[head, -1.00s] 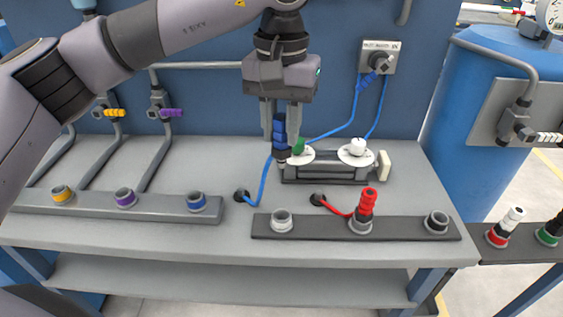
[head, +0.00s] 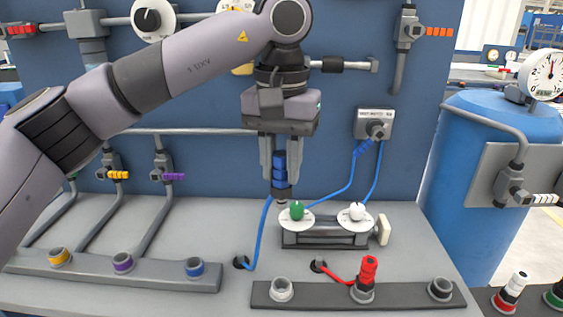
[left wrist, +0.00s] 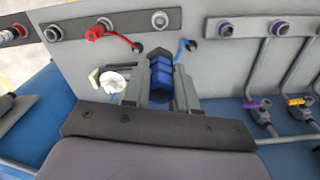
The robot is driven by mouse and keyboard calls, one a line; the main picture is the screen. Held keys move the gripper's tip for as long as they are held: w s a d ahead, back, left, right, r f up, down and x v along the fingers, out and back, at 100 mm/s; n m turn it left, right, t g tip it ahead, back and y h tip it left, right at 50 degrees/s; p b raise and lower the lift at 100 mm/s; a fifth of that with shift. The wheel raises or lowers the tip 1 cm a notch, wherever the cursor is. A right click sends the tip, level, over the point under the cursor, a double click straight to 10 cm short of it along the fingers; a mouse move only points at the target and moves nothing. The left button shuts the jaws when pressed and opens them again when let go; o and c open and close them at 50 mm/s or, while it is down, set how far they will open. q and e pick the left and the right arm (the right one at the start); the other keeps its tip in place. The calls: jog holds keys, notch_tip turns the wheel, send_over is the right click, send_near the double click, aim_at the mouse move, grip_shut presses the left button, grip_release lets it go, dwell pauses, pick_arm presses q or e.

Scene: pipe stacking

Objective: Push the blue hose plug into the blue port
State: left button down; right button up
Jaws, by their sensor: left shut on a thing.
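My left gripper (head: 280,182) is shut on the blue hose plug (head: 280,168), which hangs upright between the fingers above the bench. In the left wrist view the blue plug (left wrist: 160,80) sits between the fingers. A blue hose (head: 262,225) runs from the plug down to a hole in the bench. The blue port (head: 194,267) is a grey socket with a blue ring at the right end of the left grey rail. It stands lower and left of the plug, apart from it. The port also shows in the left wrist view (left wrist: 226,30). My right gripper is not in view.
A fixture with green and white knobs (head: 328,238) stands just right of the plug. A dark rail (head: 320,295) in front holds a red plug (head: 368,270) between two grey sockets. Purple (head: 122,263) and yellow (head: 60,257) ports share the left rail.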

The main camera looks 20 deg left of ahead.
pick_arm(q)
notch_tip(320, 180, up, 3)
jog(key=shift+f+p, duration=0.15)
jog(key=shift+p, duration=0.85)
notch_tip(320, 180, up, 4)
jog(key=p, duration=0.4)
